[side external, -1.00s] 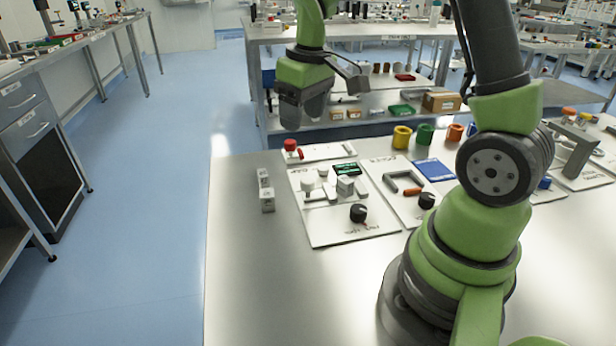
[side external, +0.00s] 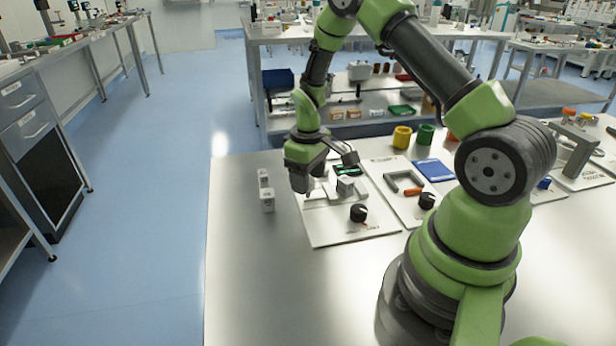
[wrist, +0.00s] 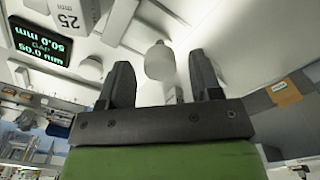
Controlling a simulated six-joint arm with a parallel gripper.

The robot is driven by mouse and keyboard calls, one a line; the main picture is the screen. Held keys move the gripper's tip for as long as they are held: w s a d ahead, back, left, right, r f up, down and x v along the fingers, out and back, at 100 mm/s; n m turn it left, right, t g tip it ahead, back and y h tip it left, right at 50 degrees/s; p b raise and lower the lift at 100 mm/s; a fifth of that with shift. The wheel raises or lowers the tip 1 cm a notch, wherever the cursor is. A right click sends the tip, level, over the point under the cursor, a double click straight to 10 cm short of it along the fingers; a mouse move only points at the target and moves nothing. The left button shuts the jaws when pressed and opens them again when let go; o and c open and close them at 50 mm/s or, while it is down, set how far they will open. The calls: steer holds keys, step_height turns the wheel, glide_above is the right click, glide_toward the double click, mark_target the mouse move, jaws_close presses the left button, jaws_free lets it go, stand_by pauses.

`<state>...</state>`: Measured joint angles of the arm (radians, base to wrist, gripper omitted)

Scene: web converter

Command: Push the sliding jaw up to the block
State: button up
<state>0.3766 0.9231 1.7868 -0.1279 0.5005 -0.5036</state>
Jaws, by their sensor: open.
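The white gauge panel (side external: 330,235) lies on the bench below my gripper (side external: 300,186). A pale block (side external: 345,186) sits on it; in the wrist view the block (wrist: 68,16) is marked 25 mm. The lit display (wrist: 40,40) reads 50.0 mm. In the wrist view a pale rounded knob (wrist: 160,62) shows between the open fingers of my gripper (wrist: 161,72); I cannot tell whether they touch it. A second pale knob (wrist: 91,68) is left of the fingers. The sliding jaw is mostly hidden by my gripper in the side view.
A black dial (side external: 358,213) is on the panel's front part. Two small grey blocks (side external: 267,200) stand left of the panel. A neighbouring panel (side external: 405,212) and a blue pad (side external: 433,170) lie to the right. Coloured cups (side external: 402,137) stand behind. The bench front left is clear.

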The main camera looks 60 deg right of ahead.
mark_target(321, 195)
steer(key=shift+f, duration=0.2)
steer(key=shift+c, duration=0.2)
steer(key=c, duration=1)
steer(key=shift+s+d, duration=1.05)
steer(key=shift+d, duration=0.05)
steer(key=o, duration=1)
steer(key=shift+o, duration=0.2)
steer(key=shift+r, duration=0.1)
step_height(321, 195, up, 10)
